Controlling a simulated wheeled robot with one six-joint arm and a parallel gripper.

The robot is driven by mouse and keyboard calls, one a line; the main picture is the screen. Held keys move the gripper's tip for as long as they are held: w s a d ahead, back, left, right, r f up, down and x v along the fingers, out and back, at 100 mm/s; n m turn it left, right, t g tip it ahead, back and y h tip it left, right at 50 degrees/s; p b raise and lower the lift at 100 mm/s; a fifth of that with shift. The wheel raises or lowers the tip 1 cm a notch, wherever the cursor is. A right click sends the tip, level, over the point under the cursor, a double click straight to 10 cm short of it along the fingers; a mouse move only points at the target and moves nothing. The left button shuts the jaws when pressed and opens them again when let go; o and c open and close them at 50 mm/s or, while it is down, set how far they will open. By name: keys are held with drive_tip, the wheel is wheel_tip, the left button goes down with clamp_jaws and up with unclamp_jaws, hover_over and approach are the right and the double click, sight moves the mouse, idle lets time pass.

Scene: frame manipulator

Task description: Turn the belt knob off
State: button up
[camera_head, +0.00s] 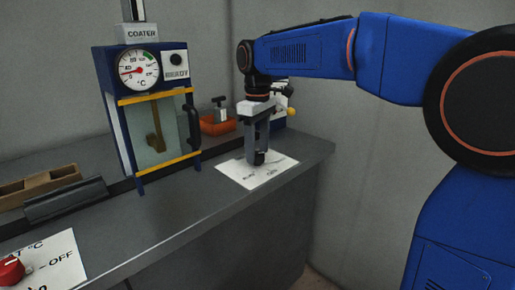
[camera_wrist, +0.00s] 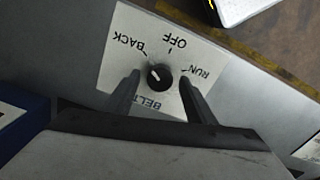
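The belt knob (camera_wrist: 160,77) is a small round black knob on a white label plate (camera_wrist: 121,62), with BACK, OFF, RUN and BELT printed around it. A pale mark on the knob seems to lean toward BACK. In the wrist view my gripper (camera_wrist: 160,77) is open, with one dark finger on each side of the knob and gaps showing between. In the head view my gripper (camera_head: 257,159) points down over the plate (camera_head: 270,176) at the bench's right end.
The blue coater cabinet (camera_head: 118,104) with a dial stands left of my gripper. An orange tray (camera_head: 216,126) lies behind it. A red knob (camera_head: 11,270) on another plate sits at the front left. The bench top (camera_head: 165,215) between is clear.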

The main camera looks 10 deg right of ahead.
drive_tip(key=c, duration=0.9)
drive_tip(key=shift+c, duration=0.2)
drive_tip(key=shift+m, duration=0.4)
drive_tip(key=m, duration=0.5)
drive_tip(key=shift+m, duration=0.3)
drive_tip(key=m, duration=0.5)
drive_tip(key=shift+m, duration=0.3)
drive_tip(key=o, duration=1)
drive_tip(key=shift+o, duration=0.2)
drive_tip(key=shift+r, duration=0.15)
